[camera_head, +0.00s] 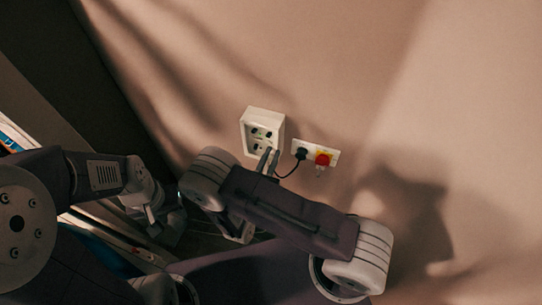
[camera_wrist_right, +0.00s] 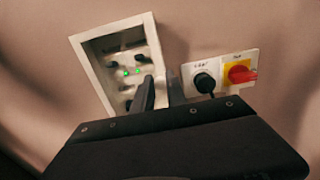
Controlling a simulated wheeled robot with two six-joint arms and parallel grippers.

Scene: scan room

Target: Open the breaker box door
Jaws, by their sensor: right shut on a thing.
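The white breaker box (camera_head: 247,129) is fixed to the wall, and its inside with dark switches and green lights shows. It also shows in the right wrist view (camera_wrist_right: 90,56). My right gripper (camera_head: 268,161) is at the lower right front of the box. Its two fingers (camera_wrist_right: 161,92) stand close together, shut on a part of the box at its right side, most likely the door. The held part is mostly hidden by the fingers, and no separate door panel is clear. My left gripper (camera_head: 163,214) is low at the left, away from the box, its jaws unclear.
Right of the box is a white wall plate (camera_head: 329,149) with a black plug and cable (camera_head: 301,153) and a red knob on yellow (camera_head: 322,159). These lie close to my right fingers. The wall further right is bare. Dark furniture edges stand at the left.

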